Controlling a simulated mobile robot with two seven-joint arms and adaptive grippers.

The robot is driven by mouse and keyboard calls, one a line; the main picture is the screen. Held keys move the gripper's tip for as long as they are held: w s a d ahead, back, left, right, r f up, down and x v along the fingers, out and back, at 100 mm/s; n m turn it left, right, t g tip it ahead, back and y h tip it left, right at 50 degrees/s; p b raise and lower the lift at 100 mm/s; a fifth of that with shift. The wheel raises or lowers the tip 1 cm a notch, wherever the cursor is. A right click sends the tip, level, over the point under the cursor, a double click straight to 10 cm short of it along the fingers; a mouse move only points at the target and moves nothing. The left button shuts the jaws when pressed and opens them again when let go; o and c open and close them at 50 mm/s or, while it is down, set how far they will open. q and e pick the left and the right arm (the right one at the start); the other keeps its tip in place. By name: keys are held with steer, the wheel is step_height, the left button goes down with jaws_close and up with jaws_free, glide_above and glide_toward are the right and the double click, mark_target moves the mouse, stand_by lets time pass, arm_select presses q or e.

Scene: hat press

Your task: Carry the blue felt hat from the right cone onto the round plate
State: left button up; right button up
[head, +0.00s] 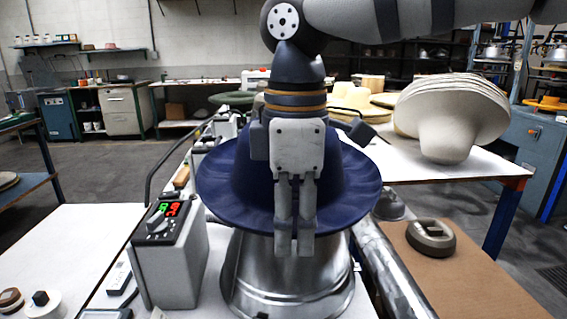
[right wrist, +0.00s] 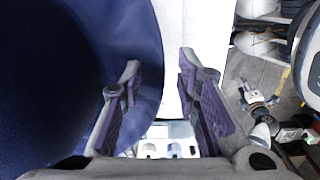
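The blue felt hat (head: 350,185) has a wide, flared brim and sits above a silver metal base (head: 250,270) in the head view. The middle of the hat is hidden behind my right gripper (head: 295,240), which points down in front of it. In the right wrist view the hat (right wrist: 45,90) fills the left side. The two fingers of my right gripper (right wrist: 160,90) stand apart there, with part of the brim edge showing behind the gap. I cannot tell whether a finger touches the brim. I cannot make out the round plate. My left gripper is not in view.
A grey control box (head: 170,255) with a red and green display stands close left of the base. A metal pipe (head: 390,270) runs along the right. A grey-brown tool (head: 430,237) lies on a brown board. Pale felt hats (head: 445,140) are stacked on the white table behind.

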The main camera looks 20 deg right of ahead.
jaws_close()
steer(key=shift+r, duration=0.1)
step_height(320, 180, up, 10)
steer(key=d, duration=0.1)
steer(key=shift+s+r, duration=0.15)
steer(key=shift+s, duration=0.15)
stand_by(1.4)
steer(key=shift+r, duration=1.85)
